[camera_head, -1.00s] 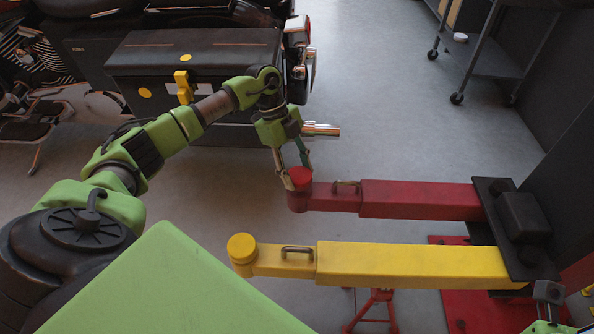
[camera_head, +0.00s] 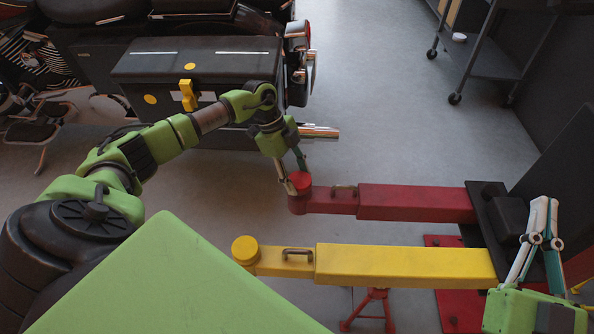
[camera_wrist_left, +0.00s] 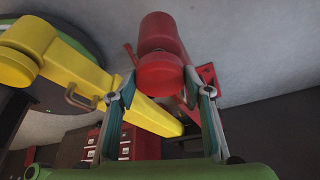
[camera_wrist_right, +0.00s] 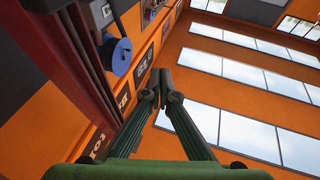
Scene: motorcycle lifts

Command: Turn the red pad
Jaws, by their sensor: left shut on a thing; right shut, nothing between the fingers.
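The red pad (camera_head: 300,180) is a round disc on the left end of the red lift arm (camera_head: 415,203). My left gripper (camera_head: 298,176) reaches it from above, with a finger on either side. It is shut on the pad; the left wrist view shows the red pad (camera_wrist_left: 158,74) between the fingertips. My right gripper (camera_head: 546,203) is at the lower right of the head view, fingers pointing up, shut and empty. Its closed fingers also show in the right wrist view (camera_wrist_right: 160,82).
A yellow lift arm (camera_head: 410,265) with a yellow pad (camera_head: 245,249) runs parallel in front of the red one. A motorcycle with a dark case (camera_head: 200,62) stands at the back left. A wheeled cart (camera_head: 485,50) stands at the back right. Grey floor lies between.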

